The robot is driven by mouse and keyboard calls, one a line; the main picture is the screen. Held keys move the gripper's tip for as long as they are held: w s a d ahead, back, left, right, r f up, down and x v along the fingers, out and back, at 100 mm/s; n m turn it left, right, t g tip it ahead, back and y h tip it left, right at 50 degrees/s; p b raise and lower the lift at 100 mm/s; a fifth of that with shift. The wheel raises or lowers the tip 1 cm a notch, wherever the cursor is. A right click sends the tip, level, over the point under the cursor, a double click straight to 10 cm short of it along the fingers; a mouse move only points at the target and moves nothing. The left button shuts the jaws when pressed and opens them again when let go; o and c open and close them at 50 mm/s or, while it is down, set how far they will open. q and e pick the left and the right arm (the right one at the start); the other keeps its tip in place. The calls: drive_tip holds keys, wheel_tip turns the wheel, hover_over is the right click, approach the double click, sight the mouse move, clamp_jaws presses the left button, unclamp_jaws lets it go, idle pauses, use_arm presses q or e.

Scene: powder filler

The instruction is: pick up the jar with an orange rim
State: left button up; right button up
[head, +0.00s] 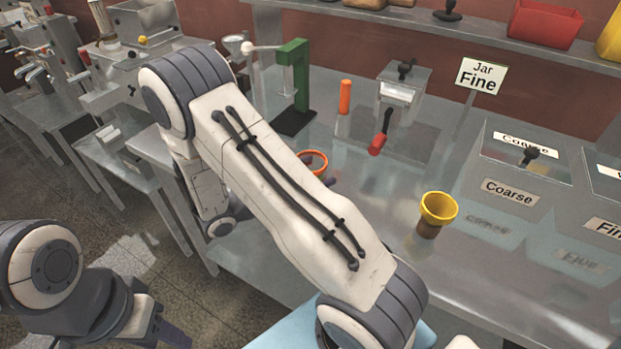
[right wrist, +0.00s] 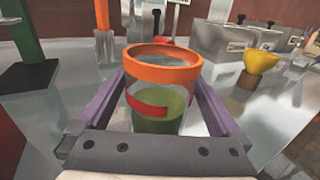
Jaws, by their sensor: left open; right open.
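The jar with an orange rim (right wrist: 165,62) stands upright between the two purple fingers of my right gripper (right wrist: 160,90). Its wall is clear, with a red curved mark and green in the lower part. The fingers are open, one on each side of the jar; I cannot tell whether either touches it. In the head view the jar's orange rim (head: 314,152) shows on the metal table beyond my right arm, which hides most of the jar and gripper. My left gripper (head: 172,333) is at the lower left, away from the table, only partly visible.
A yellow-topped funnel-like cup (head: 437,212) stands on the table (head: 385,195) to the right. Behind the jar are a green stand (head: 294,75), an orange cylinder (head: 345,97) and a red-handled device (head: 381,132). A "Jar Fine" sign (head: 481,76) and labelled bins (head: 512,190) stand further right.

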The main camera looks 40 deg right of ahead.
drive_tip(key=shift+s+d, duration=0.1)
drive_tip(key=shift+d, duration=1.15)
drive_tip(key=c, duration=1.3)
drive_tip(key=shift+c, duration=0.5)
drive_tip(key=shift+r, duration=0.15)
